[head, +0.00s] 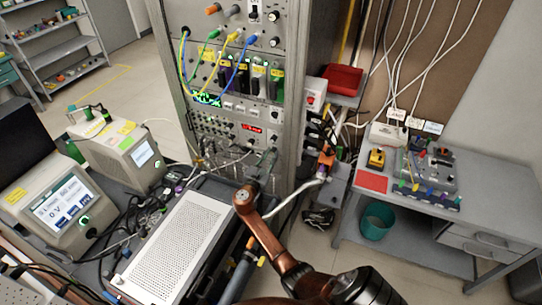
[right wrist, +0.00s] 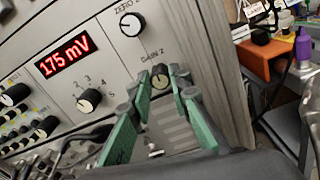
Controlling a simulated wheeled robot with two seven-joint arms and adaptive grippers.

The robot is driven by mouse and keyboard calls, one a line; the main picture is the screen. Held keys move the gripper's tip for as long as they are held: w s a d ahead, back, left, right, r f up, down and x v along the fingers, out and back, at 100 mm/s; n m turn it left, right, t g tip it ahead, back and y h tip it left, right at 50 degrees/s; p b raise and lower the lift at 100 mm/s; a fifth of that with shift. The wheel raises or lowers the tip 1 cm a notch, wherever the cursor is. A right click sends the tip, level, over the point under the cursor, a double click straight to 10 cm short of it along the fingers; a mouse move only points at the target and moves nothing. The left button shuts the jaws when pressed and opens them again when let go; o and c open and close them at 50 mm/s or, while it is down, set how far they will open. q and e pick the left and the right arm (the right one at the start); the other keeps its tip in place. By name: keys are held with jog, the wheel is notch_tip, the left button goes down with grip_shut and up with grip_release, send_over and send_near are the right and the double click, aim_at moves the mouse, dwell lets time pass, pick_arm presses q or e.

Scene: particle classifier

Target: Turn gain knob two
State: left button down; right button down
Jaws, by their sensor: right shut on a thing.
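Gain knob two (right wrist: 160,79) is a small dark round knob under a label that reads like GAIN 2 on the grey instrument panel. In the right wrist view my right gripper (right wrist: 160,93) has its green-padded fingers on either side of the knob, shut on it. In the head view my right gripper (head: 267,158) is small and dark at the front of the rack, and the knob is too small to make out there. My left gripper is not in view.
A red display (right wrist: 64,55) reads 175 mV. A ZERO knob (right wrist: 131,24) is above the held knob, and a numbered selector knob (right wrist: 89,101) is to its left. Cables hang on the rack (head: 225,100). A perforated white-topped box (head: 180,235) stands in front.

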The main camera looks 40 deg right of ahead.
jog(key=m+b, duration=0.2)
jog(key=m, duration=0.1)
jog(key=shift+f+b, duration=0.2)
jog(key=shift+b, duration=0.2)
jog(key=shift+m+b, duration=5.6)
jog(key=shift+m, duration=1)
jog(key=shift+r, duration=0.1)
jog(key=c, duration=1.8)
grip_release()
